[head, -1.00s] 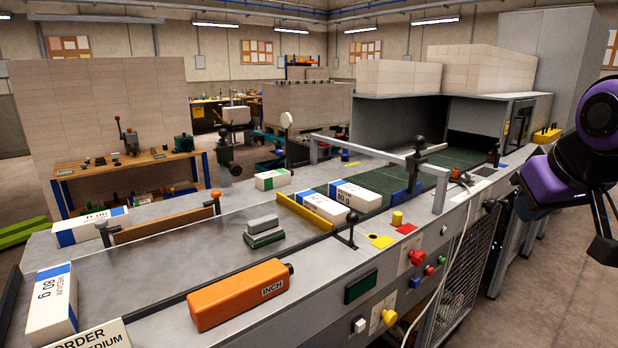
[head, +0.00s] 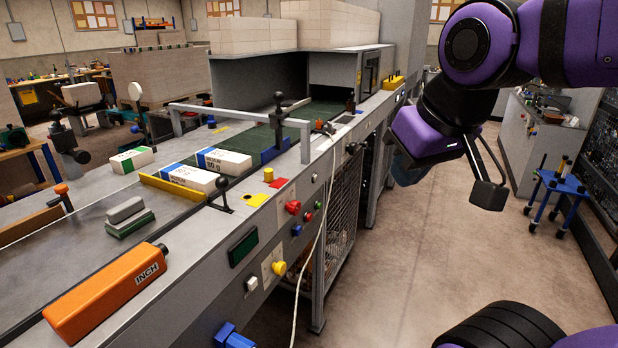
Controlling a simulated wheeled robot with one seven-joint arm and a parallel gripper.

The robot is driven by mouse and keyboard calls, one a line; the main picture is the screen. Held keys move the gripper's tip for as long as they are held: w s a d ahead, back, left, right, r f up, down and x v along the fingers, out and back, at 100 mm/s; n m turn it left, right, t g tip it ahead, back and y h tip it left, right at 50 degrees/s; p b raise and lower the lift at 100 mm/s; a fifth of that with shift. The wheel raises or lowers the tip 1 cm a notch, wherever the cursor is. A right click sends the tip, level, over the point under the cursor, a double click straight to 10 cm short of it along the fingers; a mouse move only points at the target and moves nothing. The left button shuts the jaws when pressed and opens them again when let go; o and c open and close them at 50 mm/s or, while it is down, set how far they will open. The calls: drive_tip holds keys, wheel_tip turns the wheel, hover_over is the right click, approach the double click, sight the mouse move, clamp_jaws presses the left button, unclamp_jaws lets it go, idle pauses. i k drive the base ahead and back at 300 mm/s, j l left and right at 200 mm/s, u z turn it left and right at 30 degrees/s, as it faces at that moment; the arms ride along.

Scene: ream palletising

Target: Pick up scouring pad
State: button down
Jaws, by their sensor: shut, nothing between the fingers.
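The scouring pad appears to be the small green block (head: 130,226) on the grey metal worktop, left of the middle of the head view. A grey block (head: 124,210) of similar size lies on it or right against it; I cannot tell which. My gripper (head: 489,195) is the small black end below the purple wrist, at the right of the view. It is shut and empty, held over the aisle, well to the right of the pad and clear of the worktop. Its fingertips are small and dark in the picture.
An orange INCH case (head: 106,294) lies in front of the pad. A yellow bar (head: 178,188), paper reams (head: 222,162) and a black-knobbed lever (head: 221,195) stand beyond it. A metal frame (head: 240,115) spans the green conveyor. Floor (head: 400,260) right of the bench is clear; a blue stool (head: 557,190) stands farther right.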

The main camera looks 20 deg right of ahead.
sight(129, 215)
drive_tip(key=i+l+u, duration=0.2)
drive_tip(key=u, duration=0.2)
drive_tip(key=i+l+u, duration=0.25)
drive_tip(key=u, duration=0.2)
drive_tip(key=i+l+u, duration=0.15)
drive_tip(key=l+u, duration=0.25)
